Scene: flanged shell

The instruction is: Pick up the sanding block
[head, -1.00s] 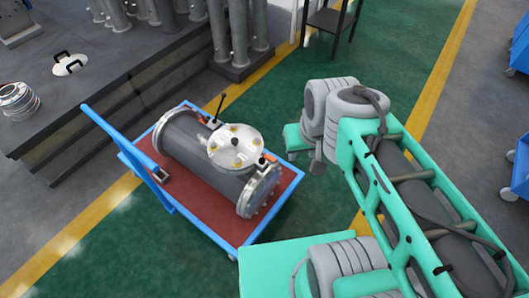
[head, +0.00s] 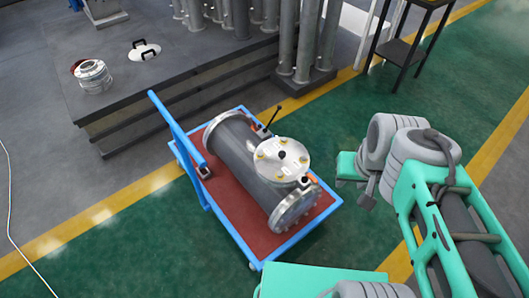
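I cannot clearly make out a sanding block. A grey flanged shell (head: 243,160) lies on the red deck of a blue cart (head: 226,222). Small orange-marked items show on the shell, one by the black lever (head: 272,117) and one near the front flange (head: 296,207); they are too small to name. A small dark block-like item (head: 203,172) sits beside the cart handle. My gripper (head: 366,190) hangs right of the cart, apart from it, partly hidden by my arm's grey joints. Its fingers do not show clearly.
A grey platform (head: 190,70) with upright pipes stands behind the cart. It bears a metal coil-like part (head: 93,77) and a white plate with black handles (head: 145,50). A black stand (head: 405,50) is at the back right. Green floor is free around the cart.

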